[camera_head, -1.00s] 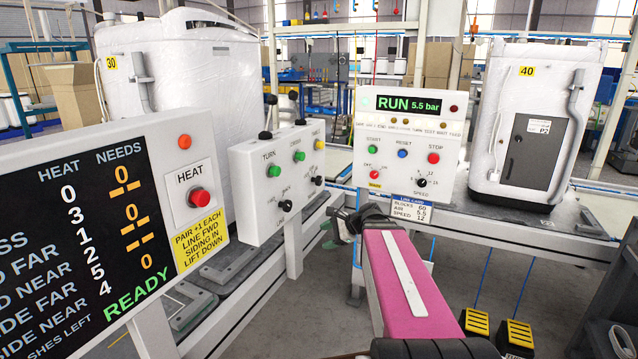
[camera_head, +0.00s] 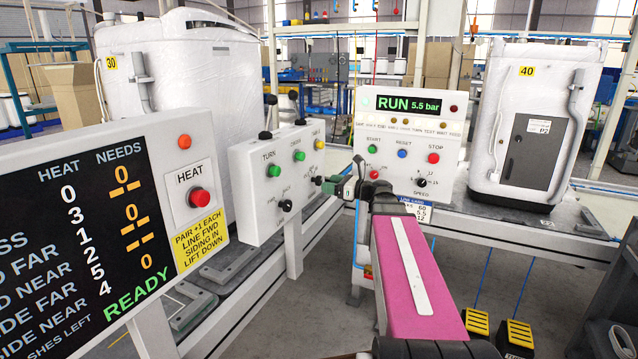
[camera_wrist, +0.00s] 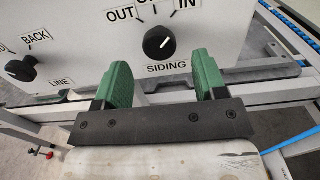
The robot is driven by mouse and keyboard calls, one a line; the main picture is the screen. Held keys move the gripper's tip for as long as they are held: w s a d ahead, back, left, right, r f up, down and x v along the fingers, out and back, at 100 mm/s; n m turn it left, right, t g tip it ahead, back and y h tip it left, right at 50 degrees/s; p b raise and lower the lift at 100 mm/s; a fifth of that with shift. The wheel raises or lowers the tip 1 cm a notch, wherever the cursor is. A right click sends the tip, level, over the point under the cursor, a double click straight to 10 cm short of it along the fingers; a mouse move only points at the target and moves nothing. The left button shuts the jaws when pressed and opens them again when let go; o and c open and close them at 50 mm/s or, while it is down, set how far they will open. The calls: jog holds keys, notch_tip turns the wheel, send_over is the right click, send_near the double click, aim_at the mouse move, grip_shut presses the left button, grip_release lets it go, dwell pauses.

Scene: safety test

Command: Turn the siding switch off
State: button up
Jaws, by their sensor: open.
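The siding switch is a black round knob (camera_wrist: 159,44) on a white panel, labelled SIDING below. OUT stands at its upper left and IN at its upper right; a label between them is cut off by the frame's top. Its white mark points to the upper right, roughly toward IN. In the head view the small knob (camera_head: 317,181) sits at the panel's right end. My gripper (camera_wrist: 163,78) is open and empty, its green fingers below and either side of the knob in the picture, apart from it. My gripper (camera_head: 346,187) also shows just right of the panel.
A LINE knob (camera_wrist: 21,68) sits left of the siding knob. Green and yellow buttons (camera_head: 299,156) line the panel above. A RUN control box (camera_head: 408,145) stands close behind my arm. A HEAT board (camera_head: 100,230) fills the left. A rail runs below the panel.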

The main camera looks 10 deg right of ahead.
aim_at(319, 181)
jog(key=shift+x, duration=2.55)
jog(key=shift+c, duration=0.3)
jog(key=c, duration=0.9)
